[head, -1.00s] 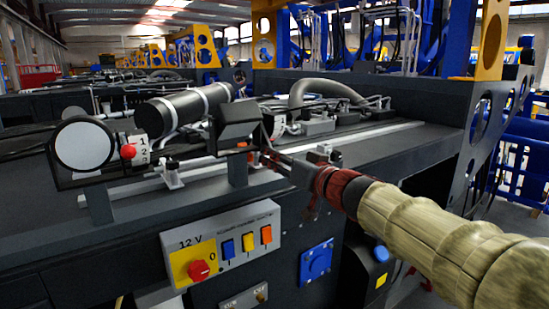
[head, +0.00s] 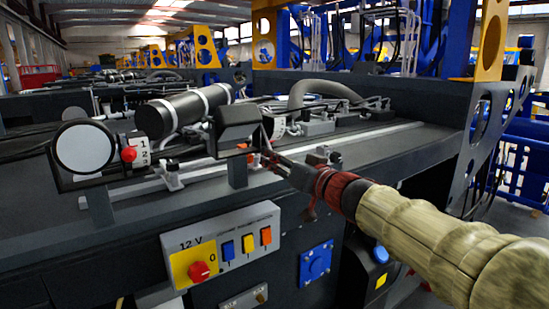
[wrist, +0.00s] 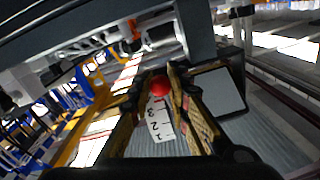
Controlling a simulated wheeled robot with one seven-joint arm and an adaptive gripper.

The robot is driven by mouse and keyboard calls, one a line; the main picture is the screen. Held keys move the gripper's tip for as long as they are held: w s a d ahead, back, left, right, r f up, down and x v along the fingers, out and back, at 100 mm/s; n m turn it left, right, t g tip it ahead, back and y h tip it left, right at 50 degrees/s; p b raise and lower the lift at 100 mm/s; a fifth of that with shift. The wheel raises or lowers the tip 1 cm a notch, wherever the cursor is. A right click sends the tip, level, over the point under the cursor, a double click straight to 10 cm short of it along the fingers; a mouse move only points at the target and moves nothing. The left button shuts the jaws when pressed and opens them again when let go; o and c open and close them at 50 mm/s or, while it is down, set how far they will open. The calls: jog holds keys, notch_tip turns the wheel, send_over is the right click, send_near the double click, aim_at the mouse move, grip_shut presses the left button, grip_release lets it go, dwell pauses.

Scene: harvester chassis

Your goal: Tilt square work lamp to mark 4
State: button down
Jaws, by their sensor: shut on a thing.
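The square work lamp (head: 238,117) is a dark box on a post at the chassis edge. Its flat grey face (wrist: 217,92) shows right of my fingers in the wrist view. A white plate with black digits (wrist: 157,121) lies between the fingers in that view; a 2 and a 3 can be made out, mark 4 cannot. My gripper (head: 268,152) reaches the lamp's right side. In the wrist view its fingers (wrist: 158,88) are shut on a red ball knob (wrist: 160,85) beside the lamp. The fingers hide part of the knob, and no pointer reading is legible.
A round lamp (head: 84,147) with its own red knob (head: 128,154) and digit plate stands at the left. A black cylinder (head: 183,110) and a grey hose (head: 325,92) lie behind. A 12 V switch panel (head: 221,245) is on the chassis front below.

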jog(key=shift+w+a+f+p, duration=0.1)
jog(key=shift+p, duration=0.3)
jog(key=shift+w+a+f+p, duration=0.25)
jog(key=shift+w+f+p, duration=0.15)
jog(key=shift+f+p, duration=0.1)
jog(key=c, duration=1.9)
grip_release()
jog(key=shift+w+a, duration=0.1)
jog(key=shift+w, duration=0.05)
jog(key=shift+o, duration=1.2)
jog(key=shift+r, duration=0.1)
jog(key=v, duration=1.2)
